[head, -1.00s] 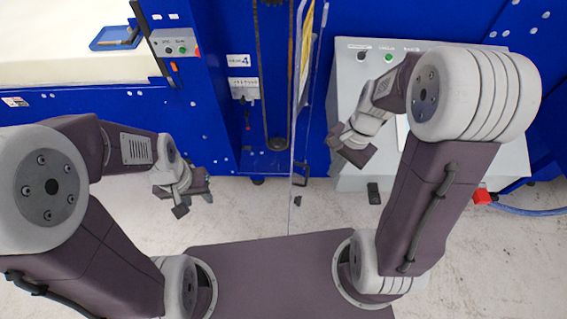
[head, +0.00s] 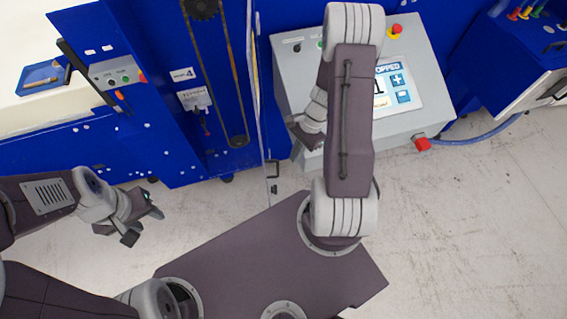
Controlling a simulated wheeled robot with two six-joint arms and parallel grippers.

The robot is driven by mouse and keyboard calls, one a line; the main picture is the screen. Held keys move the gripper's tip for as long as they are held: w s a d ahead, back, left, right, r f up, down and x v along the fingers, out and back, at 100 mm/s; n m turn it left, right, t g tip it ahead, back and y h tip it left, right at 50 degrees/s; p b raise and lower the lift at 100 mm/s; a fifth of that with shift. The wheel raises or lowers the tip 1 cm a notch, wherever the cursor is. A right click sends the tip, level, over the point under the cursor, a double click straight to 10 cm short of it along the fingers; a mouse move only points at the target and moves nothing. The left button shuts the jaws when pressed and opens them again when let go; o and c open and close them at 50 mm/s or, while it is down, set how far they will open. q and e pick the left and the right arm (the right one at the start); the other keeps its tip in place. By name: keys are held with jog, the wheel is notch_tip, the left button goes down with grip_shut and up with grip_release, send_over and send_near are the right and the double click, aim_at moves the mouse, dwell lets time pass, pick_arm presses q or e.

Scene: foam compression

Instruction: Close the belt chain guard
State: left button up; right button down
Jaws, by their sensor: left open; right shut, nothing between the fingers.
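The belt chain guard (head: 264,110) is a clear panel seen nearly edge-on. It stands out from the blue machine and is open. The belt chain (head: 236,95) runs in a recess on the machine to the left of the panel, uncovered. A dark handle or latch (head: 273,169) sits near the panel's near end. My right gripper (head: 303,150) is shut and empty, just right of the panel; I cannot tell whether it touches. Its arm hides part of the control box. My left gripper (head: 144,221) is open and empty, over the floor in front of the machine.
The grey control box (head: 425,130) with a screen, buttons and a red knob (head: 422,144) stands right of the guard. Blue machine walls (head: 150,150) close off the back. A blue tray (head: 42,78) lies at upper left. Floor (head: 450,240) at right is clear.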

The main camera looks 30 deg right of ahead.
jog(key=a, duration=0.1)
jog(key=a+f, duration=0.1)
jog(key=a, duration=0.1)
jog(key=a+f, duration=0.1)
jog(key=shift+s+a+p, duration=0.25)
jog(key=shift+s+p, duration=0.1)
jog(key=shift+p, duration=0.05)
jog(key=shift+d, duration=0.1)
